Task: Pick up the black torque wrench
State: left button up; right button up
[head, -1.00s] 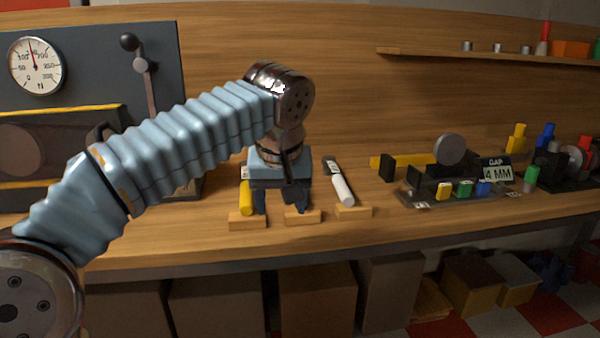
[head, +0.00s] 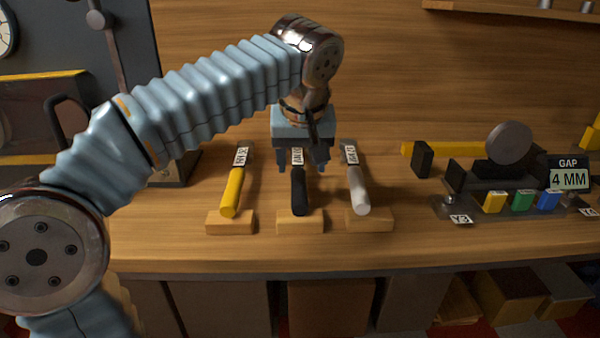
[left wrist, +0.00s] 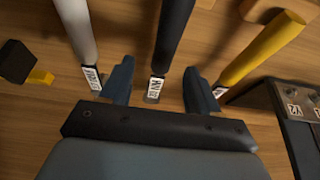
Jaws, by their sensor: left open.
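The black torque wrench (head: 299,194) lies on the bench between a yellow one and a white one, its handle end on a wooden block (head: 300,222). In the left wrist view the black wrench (left wrist: 172,35) runs up from between the fingers, its label near their tips. My left gripper (head: 302,168) is open above the label end of the black wrench, one finger on each side in the picture; it also shows in the left wrist view (left wrist: 158,88). Whether the fingers touch the wrench cannot be told. My right gripper is not in view.
The yellow wrench (head: 232,190) and the white wrench (head: 357,188) lie close on either side, each on its own block. A fixture with a "GAP 4 MM" sign (head: 568,175) stands at the right. A dark gauge panel (head: 115,60) stands at the left.

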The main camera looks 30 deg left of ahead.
aim_at(298, 175)
pick_arm(q)
jog(key=x, duration=0.7)
jog(key=shift+s+a, duration=0.1)
jog(key=shift+a, duration=0.2)
jog(key=shift+c, duration=0.4)
grip_shut()
jog(key=shift+r, duration=0.15)
